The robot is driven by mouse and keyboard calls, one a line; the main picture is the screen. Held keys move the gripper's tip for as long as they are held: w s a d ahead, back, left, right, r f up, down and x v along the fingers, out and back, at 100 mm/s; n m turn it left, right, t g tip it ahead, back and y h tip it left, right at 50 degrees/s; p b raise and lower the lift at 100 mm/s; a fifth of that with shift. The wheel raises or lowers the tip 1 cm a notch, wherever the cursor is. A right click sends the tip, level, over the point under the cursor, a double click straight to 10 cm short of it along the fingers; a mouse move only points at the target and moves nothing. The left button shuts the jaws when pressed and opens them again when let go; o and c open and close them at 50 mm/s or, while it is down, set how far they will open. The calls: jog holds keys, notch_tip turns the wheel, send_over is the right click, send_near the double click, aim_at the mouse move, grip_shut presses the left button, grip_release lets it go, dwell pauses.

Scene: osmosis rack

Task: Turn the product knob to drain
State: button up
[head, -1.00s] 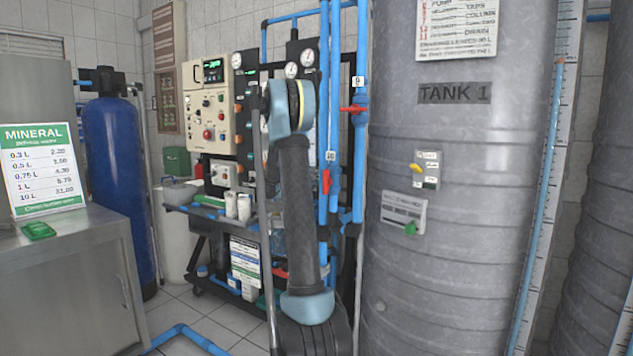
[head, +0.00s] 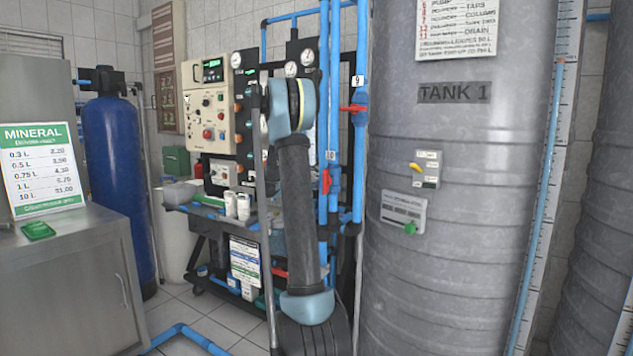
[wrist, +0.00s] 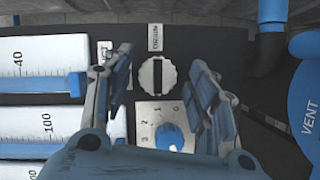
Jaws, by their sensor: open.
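In the wrist view a white ribbed knob (wrist: 158,76) with a dark bar across it sits on a dark panel, between and slightly beyond the fingers of my gripper (wrist: 161,68). The gripper is open and empty, with one finger on each side of the knob; contact cannot be told. A small label, too blurred to read surely, is above the knob. A blue knob (wrist: 170,136) on a white numbered plate (wrist: 146,112) sits below it, partly covered by my gripper. In the head view my arm hides the gripper and this panel.
White flow scales (wrist: 40,60) stand left of the knobs; a black and blue pipe (wrist: 270,45) and a blue part marked VENT (wrist: 305,105) are at right. In the head view are a control box (head: 209,105), a grey tank (head: 460,200) and blue pipes (head: 360,110).

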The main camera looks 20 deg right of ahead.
jog(key=f+v, duration=0.1)
jog(key=v, duration=1.1)
jog(key=shift+r, duration=0.4)
jog(key=s+a+f+g+y, duration=0.1)
jog(key=s+f+y, duration=0.3)
jog(key=s, duration=0.9)
jog(key=s+f+g+y, duration=0.1)
jog(key=s+f+y, duration=0.3)
jog(key=s, duration=0.9)
jog(key=s+a+f+y, duration=0.4)
jog(key=s+a+f, duration=0.3)
jog(key=s, duration=0.4)
jog(key=s+a+f+y, duration=0.4)
jog(key=s+a+f, duration=0.3)
jog(key=s, duration=0.5)
notch_tip(320, 180, down, 2)
jog(key=shift+s+f+m, duration=0.2)
jog(key=shift+s+m, duration=0.15)
jog(key=shift+m, duration=0.05)
